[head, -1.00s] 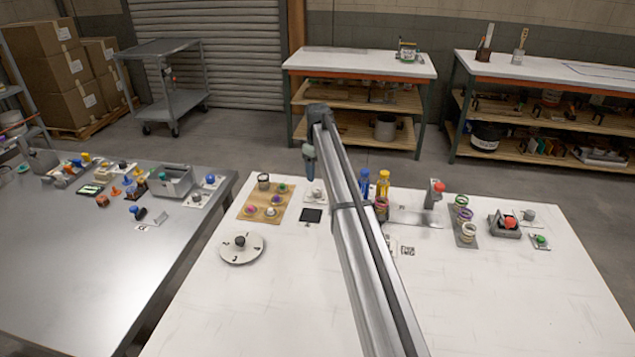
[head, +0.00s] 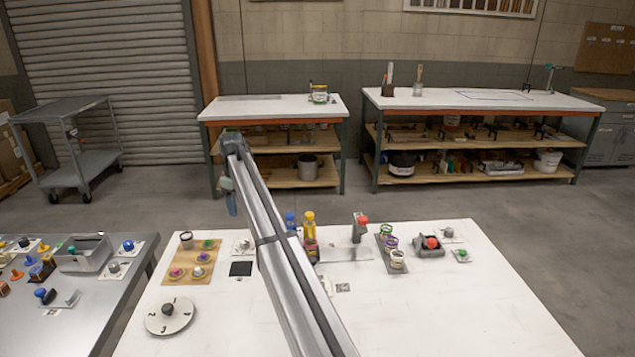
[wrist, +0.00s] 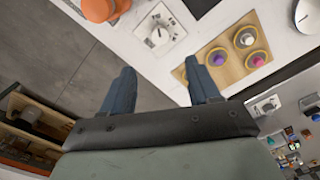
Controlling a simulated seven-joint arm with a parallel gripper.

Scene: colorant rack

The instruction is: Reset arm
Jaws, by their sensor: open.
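My arm reaches forward over the white table (head: 400,320) in the head view. My gripper (head: 230,200) hangs at its far end, over or just past the table's back edge. In the wrist view my gripper (wrist: 160,80) shows two dark blue fingers well apart with nothing between them. Beyond the fingers lie the grey floor and the table's edge. A wooden board (wrist: 232,66) with coloured knobs and a white plate with a dial knob (wrist: 158,33) are near the fingertips, apart from them as far as I can tell.
The white table also holds a numbered round dial (head: 170,316), blue and yellow bottles (head: 309,224), a rack of ringed cups (head: 390,243) and a red button box (head: 430,246). A metal table (head: 60,325) with small items stands left. Shelved benches (head: 275,108) stand behind. The white table's front right is clear.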

